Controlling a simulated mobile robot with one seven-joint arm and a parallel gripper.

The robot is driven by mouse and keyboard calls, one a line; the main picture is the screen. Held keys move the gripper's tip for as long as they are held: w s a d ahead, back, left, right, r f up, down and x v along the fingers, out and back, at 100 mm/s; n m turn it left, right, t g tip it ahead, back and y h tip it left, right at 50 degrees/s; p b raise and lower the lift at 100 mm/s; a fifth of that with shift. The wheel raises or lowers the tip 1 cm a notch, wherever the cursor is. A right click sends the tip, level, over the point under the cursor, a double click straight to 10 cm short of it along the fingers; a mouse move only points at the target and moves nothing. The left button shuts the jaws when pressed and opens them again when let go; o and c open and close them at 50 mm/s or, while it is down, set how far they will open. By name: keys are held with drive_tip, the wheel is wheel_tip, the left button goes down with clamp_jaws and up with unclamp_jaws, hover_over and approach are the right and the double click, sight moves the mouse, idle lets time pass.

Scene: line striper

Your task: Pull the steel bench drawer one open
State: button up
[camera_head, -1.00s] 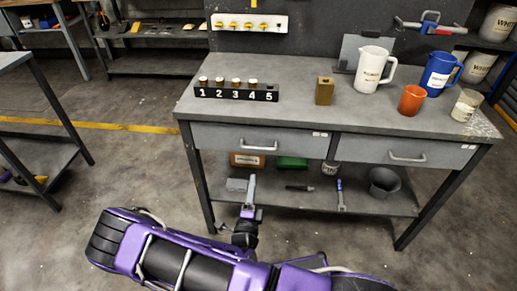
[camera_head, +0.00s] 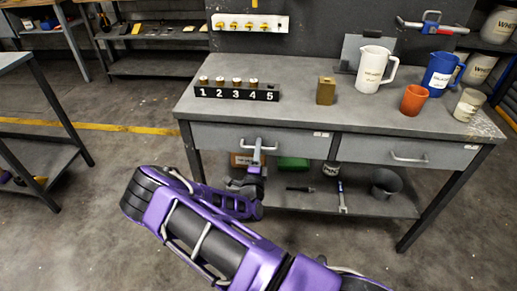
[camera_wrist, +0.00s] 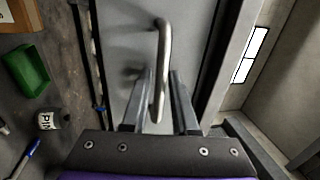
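The steel bench has two drawers side by side under its top. The left drawer (camera_head: 225,138) is closed, its front flush beside the right drawer (camera_head: 410,152). My gripper (camera_head: 258,152) is in front of the left drawer at its handle. In the wrist view, the drawer front (camera_wrist: 125,50) fills the middle and the bar handle (camera_wrist: 163,45) runs up the picture. My gripper (camera_wrist: 162,80) is open there, one finger on each side of the bar, with gaps visible. How deep the bar sits between the fingers is hard to tell.
The bench top (camera_head: 290,105) holds a numbered rack (camera_head: 237,93), a brass block (camera_head: 326,90), a white jug (camera_head: 374,70), an orange cup (camera_head: 414,100) and a blue jug (camera_head: 438,74). The lower shelf holds a green bin (camera_wrist: 25,75) and tools. Floor in front is free.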

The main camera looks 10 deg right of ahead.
clamp_jaws()
idle(1.4)
